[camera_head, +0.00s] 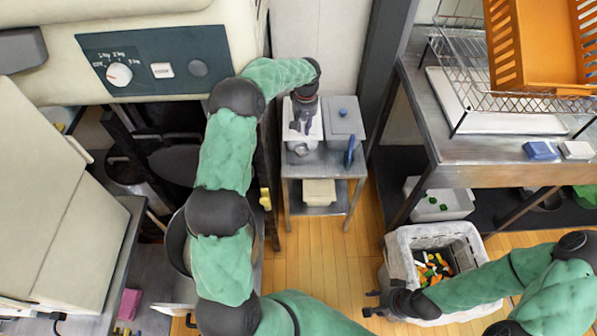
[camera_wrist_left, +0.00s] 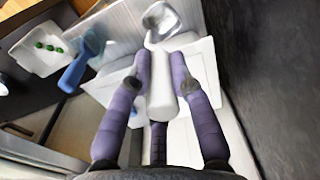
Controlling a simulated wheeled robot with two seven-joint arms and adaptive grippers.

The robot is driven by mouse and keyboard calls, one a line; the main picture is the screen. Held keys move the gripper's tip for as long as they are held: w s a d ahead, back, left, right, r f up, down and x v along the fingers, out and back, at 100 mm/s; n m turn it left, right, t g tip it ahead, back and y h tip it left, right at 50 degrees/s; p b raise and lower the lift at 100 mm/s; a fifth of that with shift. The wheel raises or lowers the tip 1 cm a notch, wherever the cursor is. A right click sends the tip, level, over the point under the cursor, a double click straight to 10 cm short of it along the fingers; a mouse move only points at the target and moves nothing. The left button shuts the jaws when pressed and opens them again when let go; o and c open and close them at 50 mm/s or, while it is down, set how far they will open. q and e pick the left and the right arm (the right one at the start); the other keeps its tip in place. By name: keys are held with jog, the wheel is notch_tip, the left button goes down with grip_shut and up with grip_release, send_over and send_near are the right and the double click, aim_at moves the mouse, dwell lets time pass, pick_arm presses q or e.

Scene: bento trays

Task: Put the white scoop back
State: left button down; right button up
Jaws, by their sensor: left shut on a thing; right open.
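My left gripper (camera_head: 303,128) is shut on the white scoop, above a small steel cart (camera_head: 325,168). In the left wrist view the gripper's fingers (camera_wrist_left: 162,82) close on the scoop's handle, and the scoop's bowl (camera_wrist_left: 161,20) points away from the gripper. In the head view the scoop (camera_head: 301,149) shows just below the fingers, near the front edge of a white container (camera_head: 314,131). I cannot tell whether the scoop touches the container. My right gripper (camera_head: 372,303) is open and empty, beside the grey bin at lower right.
A grey lidded container (camera_head: 343,122) with a blue knob stands right of the white one. A blue scoop (camera_head: 350,152) hangs at its front, also in the left wrist view (camera_wrist_left: 80,65). The bin (camera_head: 401,257) holds food pieces. A steel table (camera_head: 470,150) stands at right.

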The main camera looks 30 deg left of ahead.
aim_at(300, 145)
pick_arm(q)
jog(key=shift+n, duration=0.3)
jog(key=shift+w+a+f+b, duration=0.1)
jog(key=shift+a+f+b, duration=0.35)
jog(key=shift+f, duration=1.35)
jog(key=shift+w+a+f+b, duration=0.15)
jog(key=shift+f+b, duration=0.65)
jog(key=shift+f, duration=1)
jog(key=shift+w+a+f+b, duration=0.1)
jog(key=shift+a+f+b, duration=0.35)
jog(key=shift+f, duration=1.35)
jog(key=shift+d, duration=0.15)
jog(key=shift+f, duration=0.2)
jog(key=c, duration=1.1)
grip_release()
jog(key=shift+r, duration=0.1)
